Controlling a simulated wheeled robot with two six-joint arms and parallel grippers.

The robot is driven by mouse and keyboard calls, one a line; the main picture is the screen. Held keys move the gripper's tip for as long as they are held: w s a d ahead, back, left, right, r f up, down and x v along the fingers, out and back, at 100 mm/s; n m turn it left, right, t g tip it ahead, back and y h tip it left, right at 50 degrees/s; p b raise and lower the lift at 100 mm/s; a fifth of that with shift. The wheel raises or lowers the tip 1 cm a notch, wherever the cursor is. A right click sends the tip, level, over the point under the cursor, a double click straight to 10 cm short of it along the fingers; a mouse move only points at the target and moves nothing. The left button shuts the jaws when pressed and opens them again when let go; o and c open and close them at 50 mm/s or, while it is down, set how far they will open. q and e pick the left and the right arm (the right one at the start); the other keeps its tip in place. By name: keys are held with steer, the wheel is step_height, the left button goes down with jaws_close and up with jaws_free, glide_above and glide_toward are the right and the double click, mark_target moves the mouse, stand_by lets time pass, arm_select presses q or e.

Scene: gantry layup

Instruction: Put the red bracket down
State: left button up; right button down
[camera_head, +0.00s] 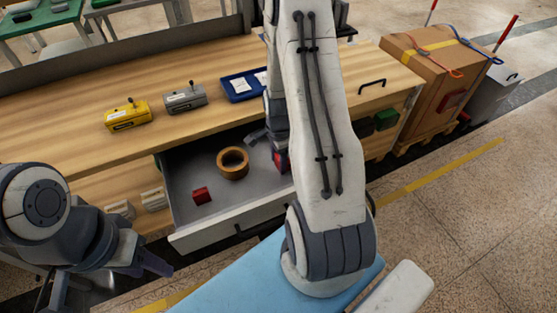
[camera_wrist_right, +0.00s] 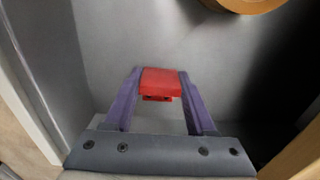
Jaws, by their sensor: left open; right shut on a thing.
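The red bracket (camera_wrist_right: 160,83) is between the two purple fingers of my right gripper (camera_wrist_right: 159,92) in the right wrist view, with the grey drawer floor behind it. In the head view my right gripper (camera_head: 280,158) is over the right part of the open drawer (camera_head: 222,230), mostly hidden behind my arm; a bit of red shows there. I cannot tell whether the bracket touches the drawer floor. My left gripper (camera_head: 150,264) is open and empty at the lower left, outside the drawer.
In the drawer lie a tan ring-shaped roll (camera_head: 232,163) and a small red block (camera_head: 201,195). On the wooden bench stand a yellow box (camera_head: 127,114), a grey box (camera_head: 185,97) and a blue tray (camera_head: 232,91). The drawer's left floor is mostly clear.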

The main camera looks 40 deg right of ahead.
steer(key=shift+f, duration=0.2)
steer(key=shift+c, duration=1.1)
jaws_free()
steer(key=shift+r, duration=0.15)
